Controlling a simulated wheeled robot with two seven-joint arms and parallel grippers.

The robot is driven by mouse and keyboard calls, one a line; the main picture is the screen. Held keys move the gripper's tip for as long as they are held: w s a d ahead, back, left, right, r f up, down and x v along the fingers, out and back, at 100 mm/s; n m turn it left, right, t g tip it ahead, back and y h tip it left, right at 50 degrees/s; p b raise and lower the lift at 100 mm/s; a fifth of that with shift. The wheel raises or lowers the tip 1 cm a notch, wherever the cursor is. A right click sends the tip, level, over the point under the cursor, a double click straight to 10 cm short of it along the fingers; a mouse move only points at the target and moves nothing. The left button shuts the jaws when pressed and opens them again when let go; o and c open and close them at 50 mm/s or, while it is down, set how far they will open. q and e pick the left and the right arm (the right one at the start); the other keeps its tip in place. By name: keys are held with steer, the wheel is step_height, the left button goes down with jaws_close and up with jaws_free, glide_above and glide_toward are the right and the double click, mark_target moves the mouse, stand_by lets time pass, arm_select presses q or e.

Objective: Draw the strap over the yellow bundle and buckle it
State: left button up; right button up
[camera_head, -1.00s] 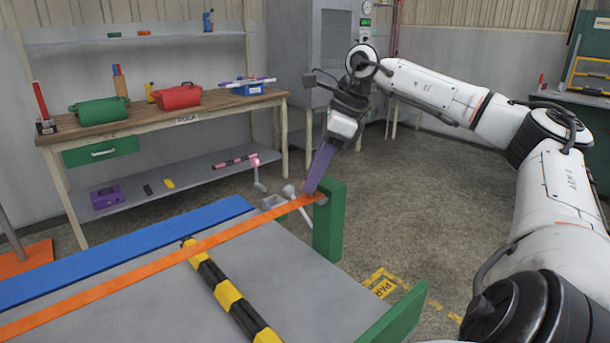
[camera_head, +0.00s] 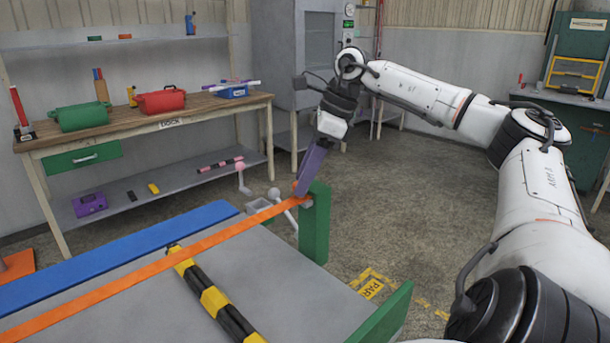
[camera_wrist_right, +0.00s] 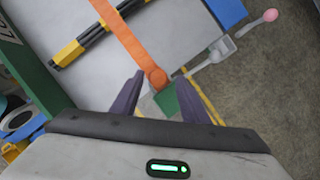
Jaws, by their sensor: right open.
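The orange strap (camera_head: 150,264) runs from the lower left across the grey table top (camera_head: 130,312) to the green post (camera_head: 315,225) at its far right corner. The yellow-and-black bundle (camera_head: 214,300) lies on the table, with the strap crossing over its far end. In the right wrist view, the strap has a rounded orange end (camera_wrist_right: 157,78). My right gripper (camera_head: 299,190) is at that end, pointing down beside the post. Its purple fingers (camera_wrist_right: 157,98) are apart, with the strap's end seen between their tips. I cannot make out a buckle. My left gripper is out of view.
A blue bar (camera_head: 120,255) lies along the table's far edge. A second green post (camera_head: 385,315) stands at the near right corner. A wooden workbench (camera_head: 150,122) with green and red boxes stands behind.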

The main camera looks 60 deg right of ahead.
steer(key=p+v, duration=0.1)
steer(key=v, duration=0.9)
steer(key=shift+p, duration=0.35)
steer(key=shift+s+r, duration=0.1)
